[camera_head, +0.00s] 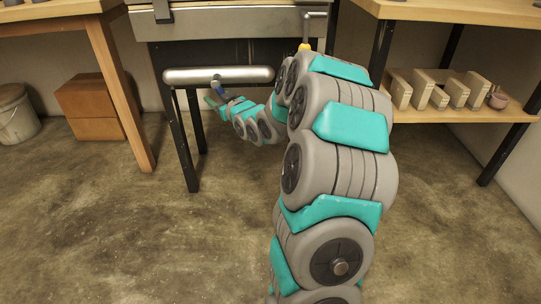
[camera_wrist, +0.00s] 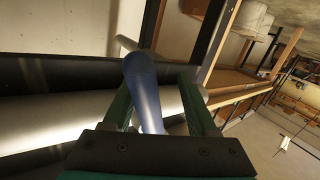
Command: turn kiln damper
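The blue damper handle (camera_head: 217,88) hangs from the front of a horizontal silver pipe (camera_head: 240,75) under the metal bench. My gripper (camera_head: 212,101) is at this handle, low and left of my arm's bend. In the wrist view the blue handle (camera_wrist: 143,85) stands between the two green fingers of my gripper (camera_wrist: 160,98), slightly tilted. The fingers are apart, with a visible gap between the handle and the right finger. Contact with the left finger cannot be told. The pipe (camera_wrist: 60,125) crosses behind. The handle's lower end is hidden by the gripper's body.
A crank with a yellow knob (camera_head: 304,47) hangs near my arm at the bench's right. Dark bench legs (camera_head: 180,140) stand just left of my gripper. The front floor is clear.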

